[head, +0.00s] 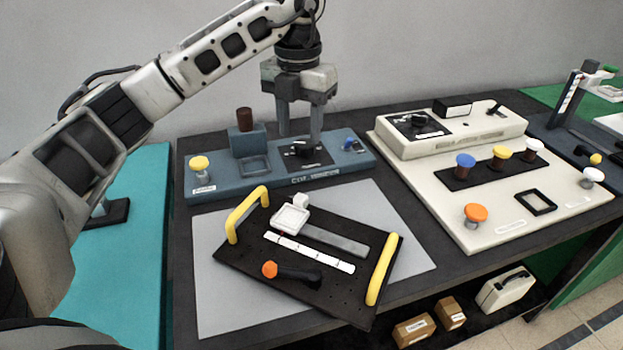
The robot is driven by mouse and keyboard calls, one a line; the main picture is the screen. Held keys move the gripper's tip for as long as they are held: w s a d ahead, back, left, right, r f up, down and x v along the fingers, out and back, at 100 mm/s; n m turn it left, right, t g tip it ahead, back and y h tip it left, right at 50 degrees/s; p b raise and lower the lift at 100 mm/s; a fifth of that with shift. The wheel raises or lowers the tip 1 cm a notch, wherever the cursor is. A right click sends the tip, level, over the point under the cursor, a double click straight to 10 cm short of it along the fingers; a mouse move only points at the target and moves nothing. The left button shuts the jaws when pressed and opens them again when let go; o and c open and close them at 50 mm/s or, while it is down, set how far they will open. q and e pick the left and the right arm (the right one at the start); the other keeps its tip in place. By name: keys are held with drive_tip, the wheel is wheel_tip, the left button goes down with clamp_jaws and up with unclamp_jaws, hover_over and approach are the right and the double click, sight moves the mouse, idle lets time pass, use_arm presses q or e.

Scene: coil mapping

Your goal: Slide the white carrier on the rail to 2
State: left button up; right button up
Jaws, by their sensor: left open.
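The white carrier (290,219) sits at the upper-left end of the grey rail (338,240) on a black board with yellow handles. A small white block (301,200) stands at its far side. A white scale strip (309,252) runs alongside the rail; its numbers are too small to read. My left gripper (300,138) is open and empty, fingers pointing down over the blue-grey console, behind the board and apart from the carrier. My right gripper is not in view.
The black board (350,305) lies tilted on a grey mat (220,290), with an orange-knobbed lever (270,269) near its front. The blue-grey console (225,178) stands behind it. A cream console (470,215) with several coloured knobs stands at right.

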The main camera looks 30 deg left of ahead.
use_arm(q)
hover_over(301, 197)
wheel_tip(301, 197, down, 6)
wheel_tip(301, 197, down, 9)
drive_tip(key=shift+r+p, duration=0.1)
drive_tip(key=shift+p, duration=0.35)
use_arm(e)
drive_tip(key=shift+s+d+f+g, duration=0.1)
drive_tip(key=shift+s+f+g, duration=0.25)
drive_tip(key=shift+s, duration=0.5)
